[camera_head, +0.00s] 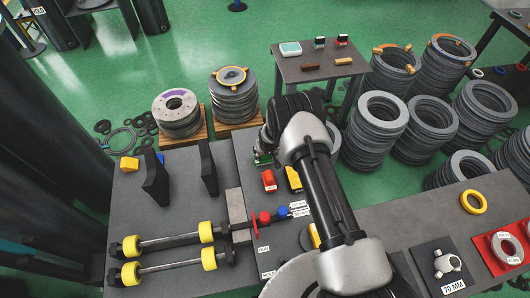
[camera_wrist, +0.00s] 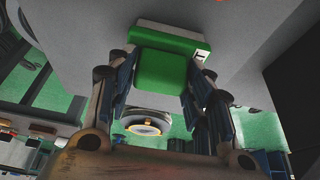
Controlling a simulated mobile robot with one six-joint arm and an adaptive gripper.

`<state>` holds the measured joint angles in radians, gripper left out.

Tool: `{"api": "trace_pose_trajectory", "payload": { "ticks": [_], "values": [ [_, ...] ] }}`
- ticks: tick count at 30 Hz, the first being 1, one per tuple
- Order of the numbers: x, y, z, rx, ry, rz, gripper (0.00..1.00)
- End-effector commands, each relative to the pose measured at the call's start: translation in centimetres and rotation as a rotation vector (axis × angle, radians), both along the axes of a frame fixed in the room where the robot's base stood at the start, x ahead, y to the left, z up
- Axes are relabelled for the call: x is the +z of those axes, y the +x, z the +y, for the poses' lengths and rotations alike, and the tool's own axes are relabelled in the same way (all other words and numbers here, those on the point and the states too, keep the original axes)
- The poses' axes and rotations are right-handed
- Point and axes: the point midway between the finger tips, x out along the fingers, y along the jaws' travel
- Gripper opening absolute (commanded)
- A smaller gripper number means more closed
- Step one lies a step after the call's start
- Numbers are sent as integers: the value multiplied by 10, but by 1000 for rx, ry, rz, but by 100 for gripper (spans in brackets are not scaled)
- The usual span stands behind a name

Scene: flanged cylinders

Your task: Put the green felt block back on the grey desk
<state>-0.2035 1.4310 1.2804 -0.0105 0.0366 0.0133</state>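The green felt block (camera_wrist: 163,70) has a white layer along one side and sits between my gripper's fingertips in the wrist view. My gripper (camera_wrist: 164,72) has a finger close against each side of it and appears shut on it. In the head view, my gripper (camera_head: 264,148) is over the far edge of the grey desk (camera_head: 190,186), with a little of the green block (camera_head: 262,159) showing beneath it. My arm hides most of that spot. I cannot tell whether the block touches the desk.
A red block (camera_head: 268,180) and a yellow item (camera_head: 293,179) lie close to my gripper. Black upright plates (camera_head: 155,182) and yellow-ended bars (camera_head: 170,240) stand to the left. Flanged cylinder stacks (camera_head: 373,135) and a small table (camera_head: 318,70) are beyond the desk.

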Motion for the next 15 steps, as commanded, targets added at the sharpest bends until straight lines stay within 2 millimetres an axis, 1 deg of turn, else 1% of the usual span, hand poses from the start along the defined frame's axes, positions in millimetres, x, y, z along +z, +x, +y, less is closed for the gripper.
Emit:
{"api": "trace_pose_trajectory", "payload": {
  "ticks": [1, 6, 15],
  "values": [
    [1, 0, 0, 0, 0, 0, 53],
    [1, 0, 0, 0, 0, 0, 63],
    [1, 0, 0, 0, 0, 0, 63]
  ]
}}
